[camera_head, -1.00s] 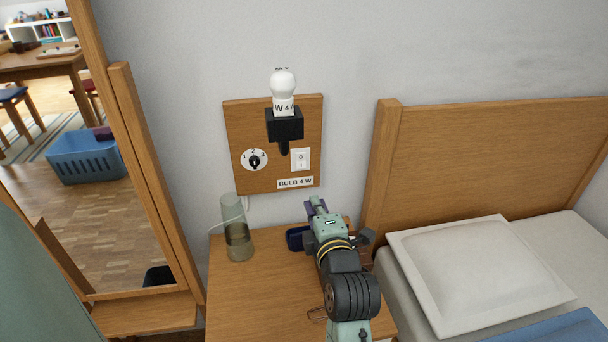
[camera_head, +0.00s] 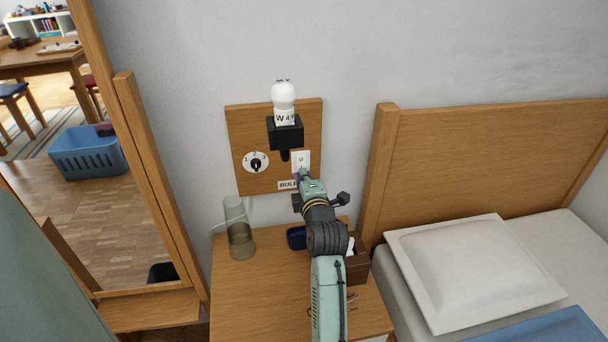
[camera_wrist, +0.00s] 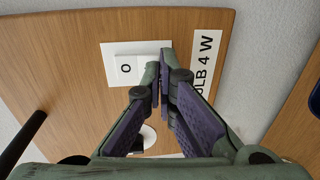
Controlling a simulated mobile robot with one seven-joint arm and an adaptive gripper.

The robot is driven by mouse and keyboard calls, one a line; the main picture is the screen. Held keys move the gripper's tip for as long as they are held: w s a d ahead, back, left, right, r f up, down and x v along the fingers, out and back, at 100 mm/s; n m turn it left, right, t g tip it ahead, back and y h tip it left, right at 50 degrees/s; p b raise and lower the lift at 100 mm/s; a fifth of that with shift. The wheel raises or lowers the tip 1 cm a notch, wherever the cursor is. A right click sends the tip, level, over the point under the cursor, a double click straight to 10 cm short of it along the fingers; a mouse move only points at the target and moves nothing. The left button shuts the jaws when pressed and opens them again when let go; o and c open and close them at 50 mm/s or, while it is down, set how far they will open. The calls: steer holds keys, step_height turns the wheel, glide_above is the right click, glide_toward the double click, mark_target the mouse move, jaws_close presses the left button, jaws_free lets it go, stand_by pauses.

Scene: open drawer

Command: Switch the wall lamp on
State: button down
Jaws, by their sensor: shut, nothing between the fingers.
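The wall lamp is a white bulb (camera_head: 284,96) in a black holder (camera_head: 285,133) on a wooden wall board (camera_head: 240,121). The bulb looks unlit. A white rocker switch (camera_head: 301,158) sits below and right of the holder; its "O" half shows, and it also appears in the wrist view (camera_wrist: 126,66). My gripper (camera_head: 303,173) is shut and empty, with its tips at the lower part of the switch. In the wrist view my gripper (camera_wrist: 161,72) covers the switch's other half. I cannot tell whether the tips touch it.
A numbered dial (camera_head: 256,162) is left of the switch. A "BULB 4 W" label (camera_wrist: 205,62) is partly hidden by my gripper in the head view. A glass (camera_head: 240,235), a dark blue dish (camera_head: 297,238) and a brown box (camera_head: 358,263) stand on the bedside table (camera_head: 240,300).

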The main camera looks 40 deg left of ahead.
steer(key=b, duration=0.3)
steer(key=shift+w+a+f+t+y, duration=0.1)
steer(key=shift+w+a+t+y, duration=0.1)
steer(key=shift+a+t+y, duration=0.1)
